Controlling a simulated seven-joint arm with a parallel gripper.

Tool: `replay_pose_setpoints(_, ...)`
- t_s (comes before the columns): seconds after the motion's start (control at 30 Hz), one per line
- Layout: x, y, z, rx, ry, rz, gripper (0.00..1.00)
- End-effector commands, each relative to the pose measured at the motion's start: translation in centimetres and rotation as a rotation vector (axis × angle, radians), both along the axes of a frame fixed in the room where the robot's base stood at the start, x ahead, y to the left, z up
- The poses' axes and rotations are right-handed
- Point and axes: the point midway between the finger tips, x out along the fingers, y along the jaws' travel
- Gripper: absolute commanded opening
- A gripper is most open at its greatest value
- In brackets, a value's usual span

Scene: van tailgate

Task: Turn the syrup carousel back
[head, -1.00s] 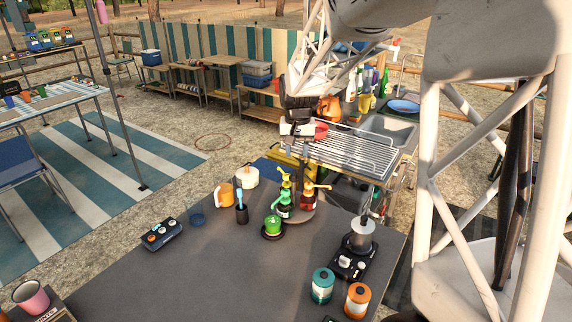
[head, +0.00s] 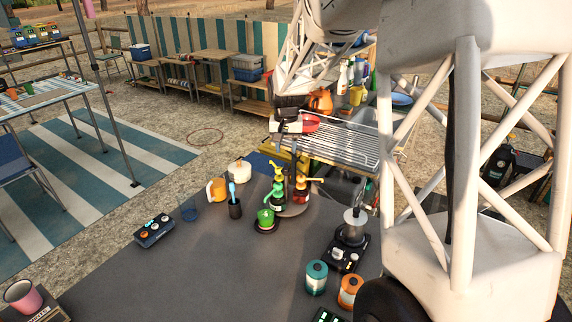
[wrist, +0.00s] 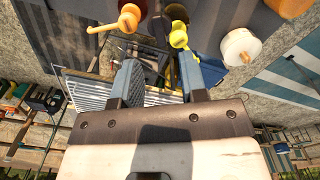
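The syrup carousel (head: 298,211) is a round turntable near the far edge of the dark table. It carries a green bottle with a yellow-green pump (head: 277,186) and a dark red bottle with an orange pump (head: 301,190). A yellow pump (wrist: 178,36) and an orange pump (wrist: 128,20) show at the top of the wrist view; their bottles are mostly hidden there. My gripper (head: 289,156) is above and behind the bottles in the head view, apart from them. In the wrist view its two fingers (wrist: 159,65) are spread with nothing held between them.
The table's middle front is clear.

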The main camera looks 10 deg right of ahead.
Motion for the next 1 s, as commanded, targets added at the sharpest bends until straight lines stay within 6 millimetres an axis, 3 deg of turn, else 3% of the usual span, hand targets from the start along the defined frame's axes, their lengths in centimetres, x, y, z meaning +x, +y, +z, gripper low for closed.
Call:
replay_pose_setpoints(0.5,-0.1,0.0,-5.8,0.0,0.003,0.0,0.39)
replay_pose_setpoints(1.0,0.0,0.0,-6.7,0.0,0.001,0.0,0.38)
